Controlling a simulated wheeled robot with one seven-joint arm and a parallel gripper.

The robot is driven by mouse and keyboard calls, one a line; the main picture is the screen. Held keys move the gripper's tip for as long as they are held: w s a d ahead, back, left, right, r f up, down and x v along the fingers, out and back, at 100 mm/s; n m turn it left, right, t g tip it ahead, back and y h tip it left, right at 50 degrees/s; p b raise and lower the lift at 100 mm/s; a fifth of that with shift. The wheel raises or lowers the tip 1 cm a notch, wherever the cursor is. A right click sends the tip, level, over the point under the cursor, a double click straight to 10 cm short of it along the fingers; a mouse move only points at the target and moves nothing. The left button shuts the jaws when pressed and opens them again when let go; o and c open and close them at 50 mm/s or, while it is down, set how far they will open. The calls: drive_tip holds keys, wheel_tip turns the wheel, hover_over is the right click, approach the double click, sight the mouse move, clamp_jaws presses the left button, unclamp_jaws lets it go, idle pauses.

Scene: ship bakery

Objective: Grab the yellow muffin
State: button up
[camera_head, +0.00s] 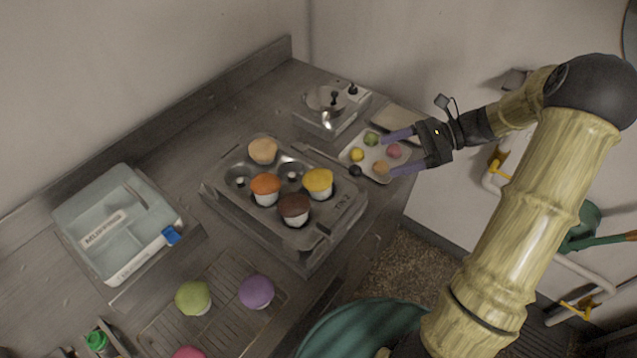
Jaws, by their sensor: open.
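The yellow muffin (318,181) has a white wrapper and sits upright in the right part of the grey muffin tin (334,222). Beside it in the tin are an orange muffin (265,187), a brown muffin (293,208) and a tan muffin (262,150). My gripper (391,151) is open and empty, with two purple fingers pointing left. It is to the upper right of the yellow muffin, apart from it, and appears over the small tray (364,165).
The small tray holds several small coloured balls. A metal device (327,108) stands behind it. A lidded clear box (117,221) is at left. Green (193,297) and purple (256,291) muffins sit on a wire rack (225,273). A teal bin (345,325) stands below the counter edge.

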drive_tip(key=p, duration=0.2)
approach(325, 180)
drive_tip(key=a+f, duration=0.1)
drive_tip(key=w+a+f, duration=0.1)
drive_tip(key=a, duration=0.1)
drive_tip(key=w+a+f, duration=0.1)
drive_tip(key=shift+a+f, duration=0.25)
drive_tip(key=shift+f, duration=0.05)
drive_tip(key=x, duration=0.1)
drive_tip(key=p+x, duration=0.1)
drive_tip(key=x, duration=0.3)
drive_tip(key=shift+s+f+p, duration=0.1)
drive_tip(key=shift+s+p, duration=0.2)
drive_tip(key=shift+s, duration=0.1)
drive_tip(key=shift+c, duration=0.2)
drive_tip(key=c, duration=0.8)
